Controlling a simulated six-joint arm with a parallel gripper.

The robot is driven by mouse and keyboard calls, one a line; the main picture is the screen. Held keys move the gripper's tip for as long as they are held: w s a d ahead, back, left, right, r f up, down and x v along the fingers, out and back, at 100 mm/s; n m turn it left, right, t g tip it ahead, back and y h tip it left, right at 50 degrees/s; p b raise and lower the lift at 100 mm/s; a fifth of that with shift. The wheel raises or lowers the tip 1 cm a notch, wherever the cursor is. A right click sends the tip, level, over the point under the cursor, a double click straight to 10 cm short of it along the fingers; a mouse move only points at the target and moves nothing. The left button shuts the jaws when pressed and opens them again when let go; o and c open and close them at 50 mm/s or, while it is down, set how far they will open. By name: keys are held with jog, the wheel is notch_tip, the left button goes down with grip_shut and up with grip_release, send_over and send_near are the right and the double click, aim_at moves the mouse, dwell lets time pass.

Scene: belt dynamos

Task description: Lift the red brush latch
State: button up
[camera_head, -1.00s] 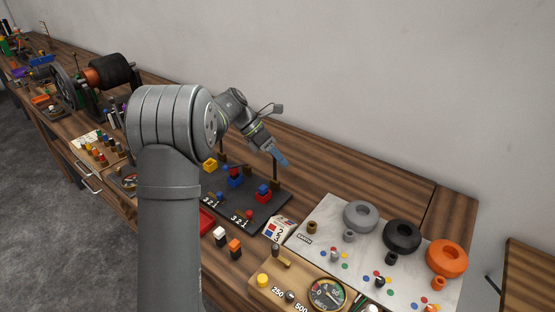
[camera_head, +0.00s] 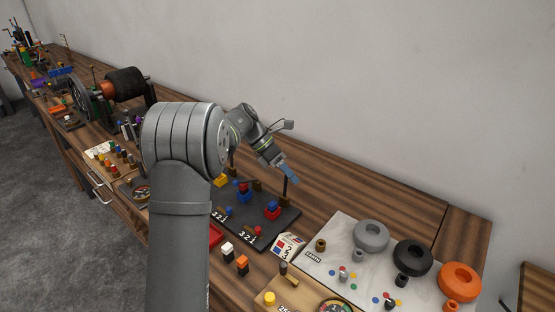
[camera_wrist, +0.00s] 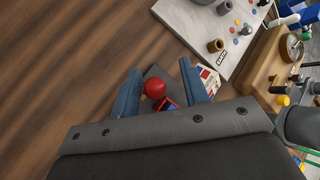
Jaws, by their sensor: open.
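My gripper (camera_head: 291,175) is open, its blue fingers pointing down over the right back of a dark board (camera_head: 262,232). In the wrist view a red ball-shaped knob (camera_wrist: 154,88) shows in the gap between the fingers (camera_wrist: 159,68), nearer the left one; contact cannot be told. It looks like the red latch's handle. A thin dark post (camera_head: 285,188) stands just below the fingertips in the head view, its top hidden by them. A red block with a blue top (camera_head: 272,211) sits on the board near the post, and its edge (camera_wrist: 170,103) shows beside the knob.
A numbered card (camera_head: 288,246) and a pale panel with grey, black and orange rings (camera_head: 335,262) lie to the right. Bare wooden bench (camera_head: 350,190) is behind.

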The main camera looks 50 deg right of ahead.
jog(key=v, duration=1.7)
jog(key=shift+f, duration=0.1)
jog(key=x, duration=1.7)
jog(key=shift+s, duration=0.15)
jog(key=o, duration=1.3)
jog(key=w+a+r+m+t+h, duration=0.1)
jog(key=w+a+r+m+t, duration=0.25)
jog(key=a+m, duration=0.25)
jog(key=w+a+r+m+t, duration=0.2)
jog(key=a+r+m, duration=0.3)
jog(key=a+m, duration=0.15)
jog(key=x, duration=1)
jog(key=shift+a, duration=0.2)
